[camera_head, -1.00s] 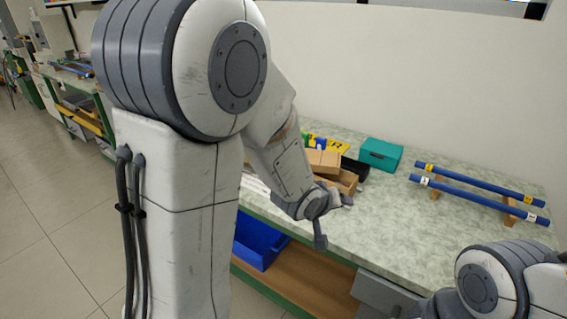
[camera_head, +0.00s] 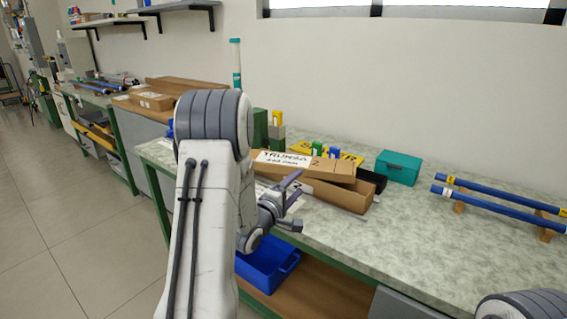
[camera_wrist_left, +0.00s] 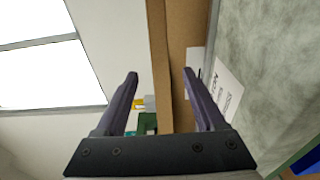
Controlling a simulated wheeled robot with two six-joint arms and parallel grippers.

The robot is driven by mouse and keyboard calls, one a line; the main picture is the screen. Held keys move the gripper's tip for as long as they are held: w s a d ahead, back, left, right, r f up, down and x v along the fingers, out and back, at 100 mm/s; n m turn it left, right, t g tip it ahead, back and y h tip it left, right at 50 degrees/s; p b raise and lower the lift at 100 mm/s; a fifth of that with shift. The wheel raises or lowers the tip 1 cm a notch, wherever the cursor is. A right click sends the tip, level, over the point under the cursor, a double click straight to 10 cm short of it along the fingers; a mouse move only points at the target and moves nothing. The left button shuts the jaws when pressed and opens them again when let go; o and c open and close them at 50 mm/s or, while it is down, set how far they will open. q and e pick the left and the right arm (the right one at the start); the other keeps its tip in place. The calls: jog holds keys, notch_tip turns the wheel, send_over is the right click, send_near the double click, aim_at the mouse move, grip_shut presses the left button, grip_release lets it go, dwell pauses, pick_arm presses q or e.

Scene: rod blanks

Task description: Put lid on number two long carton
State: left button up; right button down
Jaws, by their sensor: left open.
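A long brown cardboard piece (camera_head: 325,168) with a white label and a "2" lies across the back of an open long carton (camera_head: 345,198) on the bench. I cannot tell how far it covers the carton. My left gripper (camera_head: 294,203) is open and empty, in front of the carton's left part, and its arm hides some of that end. In the left wrist view, brown cardboard (camera_wrist_left: 180,60) shows beyond and between the open fingers of my left gripper (camera_wrist_left: 160,76). A printed white sheet (camera_wrist_left: 228,92) lies beside it. My right gripper is out of view.
A black bin (camera_head: 372,180) and a teal box (camera_head: 398,168) stand right of the carton. Blue rods (camera_head: 490,198) rest on wooden supports further right. A blue bin (camera_head: 268,265) is below the bench. The benchtop's front right is clear.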

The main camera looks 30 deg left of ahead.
aim_at(308, 173)
pick_arm(q)
jog(key=w, duration=0.5)
jog(key=shift+w+a, duration=0.1)
jog(key=shift+w, duration=0.05)
